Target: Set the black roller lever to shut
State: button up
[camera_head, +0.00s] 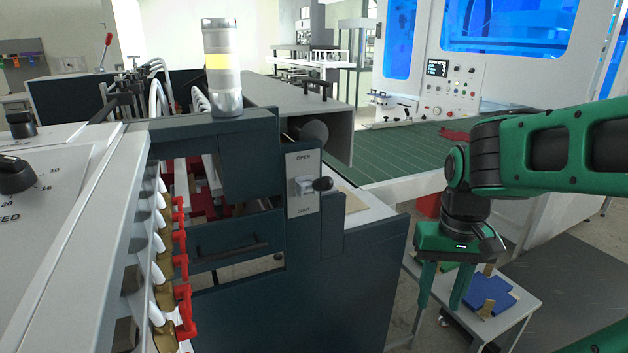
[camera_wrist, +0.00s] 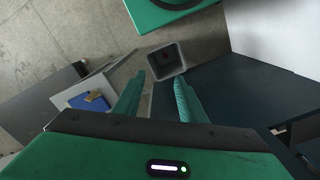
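The roller lever has a black ball knob (camera_head: 322,184) on a light base, mounted on a pale label plate (camera_head: 303,207). The plate reads OPEN at the top and a partly hard-to-read word, apparently SHUT, at the bottom. The knob sits about midway between the words, pointing right. My green gripper (camera_head: 439,303) hangs fingers down, to the right of and below the lever, apart from it. Its fingers are spread with nothing between them. In the wrist view my gripper (camera_wrist: 160,80) is also open and empty; the lever does not show there.
The dark blue machine housing (camera_head: 345,285) surrounds the plate. A small table (camera_head: 519,308) with a blue part (camera_head: 489,291) stands below my gripper. A green-topped conveyor (camera_head: 395,150) lies behind. A grey square bin (camera_wrist: 166,62) shows on the floor in the wrist view.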

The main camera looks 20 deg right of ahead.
notch_tip(320, 180, up, 3)
notch_tip(320, 180, up, 27)
jog(key=n+h, duration=0.3)
jog(key=n, duration=0.5)
send_over(326, 181)
jog(key=a, duration=0.2)
jog(key=shift+t, duration=0.3)
jog(key=shift+w+x, duration=0.2)
jog(key=shift+x, duration=5.05)
grip_shut()
